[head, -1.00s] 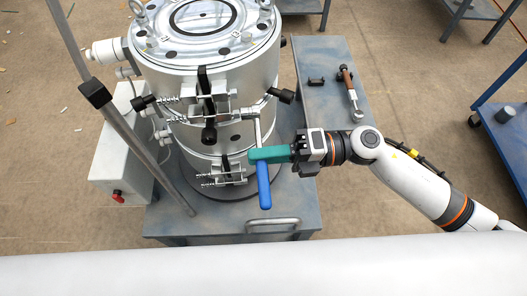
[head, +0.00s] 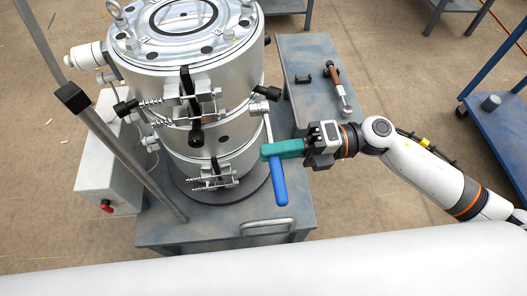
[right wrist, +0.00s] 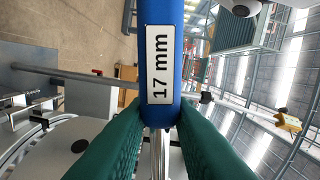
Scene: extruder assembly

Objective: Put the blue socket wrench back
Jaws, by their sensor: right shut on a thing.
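The blue socket wrench (head: 279,183) has a blue handle and a metal shaft. My right gripper (head: 268,151), with green fingers, is shut on it near the top of the handle. The handle hangs downward, slightly tilted, and the shaft rises above the fingers, close to the right side of the silver extruder (head: 208,120). In the right wrist view the blue handle (right wrist: 160,60) carries a "17 mm" label, and the green fingers close at its end where the metal shaft begins. Whether the socket touches the extruder cannot be told. My left gripper is out of view.
The grey cart top (head: 160,228) bears the extruder, with a handle at its front edge. Behind, a grey table (head: 300,52) holds a wooden-handled tool (head: 340,88) and a small black holder (head: 303,79). A blue cart (head: 500,120) stands at right.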

